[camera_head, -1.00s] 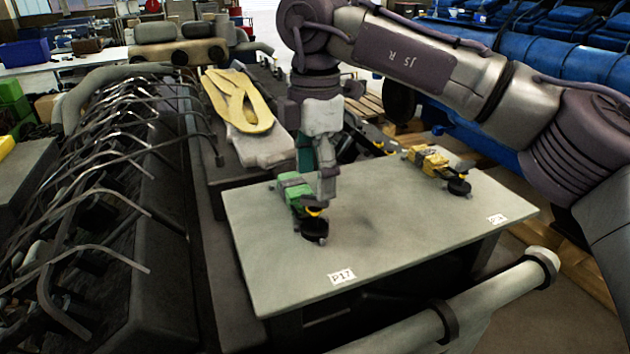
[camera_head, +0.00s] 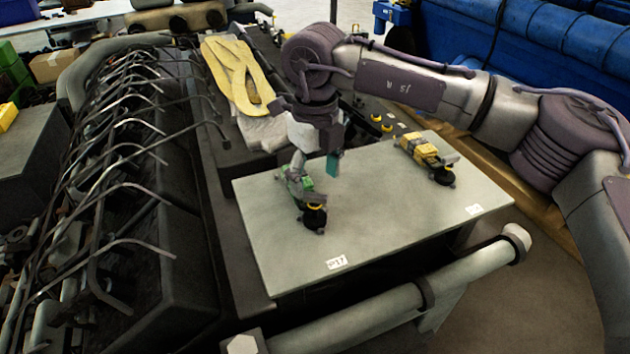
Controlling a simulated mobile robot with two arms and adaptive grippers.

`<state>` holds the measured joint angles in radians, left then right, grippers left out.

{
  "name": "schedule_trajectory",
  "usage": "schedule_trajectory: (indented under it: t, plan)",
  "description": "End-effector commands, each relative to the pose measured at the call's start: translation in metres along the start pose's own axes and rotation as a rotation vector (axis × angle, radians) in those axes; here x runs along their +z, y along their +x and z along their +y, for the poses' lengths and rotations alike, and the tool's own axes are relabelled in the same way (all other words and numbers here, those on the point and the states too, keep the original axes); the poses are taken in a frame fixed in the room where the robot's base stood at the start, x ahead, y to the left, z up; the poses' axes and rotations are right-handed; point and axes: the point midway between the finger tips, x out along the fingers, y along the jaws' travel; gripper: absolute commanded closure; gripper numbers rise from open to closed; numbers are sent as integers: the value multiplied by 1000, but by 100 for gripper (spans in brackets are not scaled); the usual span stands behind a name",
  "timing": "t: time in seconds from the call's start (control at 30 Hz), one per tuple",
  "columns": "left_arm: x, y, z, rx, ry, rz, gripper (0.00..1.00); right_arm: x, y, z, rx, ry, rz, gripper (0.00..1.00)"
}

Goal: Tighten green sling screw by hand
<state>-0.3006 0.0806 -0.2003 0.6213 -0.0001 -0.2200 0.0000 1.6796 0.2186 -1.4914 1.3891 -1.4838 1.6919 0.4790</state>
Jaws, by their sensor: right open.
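The green sling screw (camera_head: 301,190) lies on the grey table near its left side, with a black round end and a yellow ring toward the front. My right gripper (camera_head: 316,168) is open just above and behind the green piece, pointing down. One finger is at the left beside the back end of the green piece and the other, with a teal pad, is at the right. I cannot tell whether a finger touches it. My left gripper is not in view.
A similar yellow sling screw (camera_head: 425,153) lies at the table's back right. The grey table (camera_head: 375,215) is otherwise clear, with small white labels at its front edge. An engine with many metal pipes (camera_head: 125,175) stands at the left. A folded yellow sling (camera_head: 238,75) lies behind.

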Motion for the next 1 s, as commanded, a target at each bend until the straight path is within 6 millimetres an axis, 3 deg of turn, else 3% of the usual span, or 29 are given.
schedule_trajectory:
  t: [0.03,0.37,0.4,0.63,1.0]
  plan:
    - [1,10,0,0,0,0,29,1,6,0,1,-80,-2,29]
    - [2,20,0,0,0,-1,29,0,4,0,0,-666,-1,29]
    - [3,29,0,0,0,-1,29,0,14,0,1,-700,1,29]
    - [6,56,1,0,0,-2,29,1,46,0,-1,-689,-2,29]
    - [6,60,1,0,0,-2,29,1,52,0,-1,-687,-1,29]
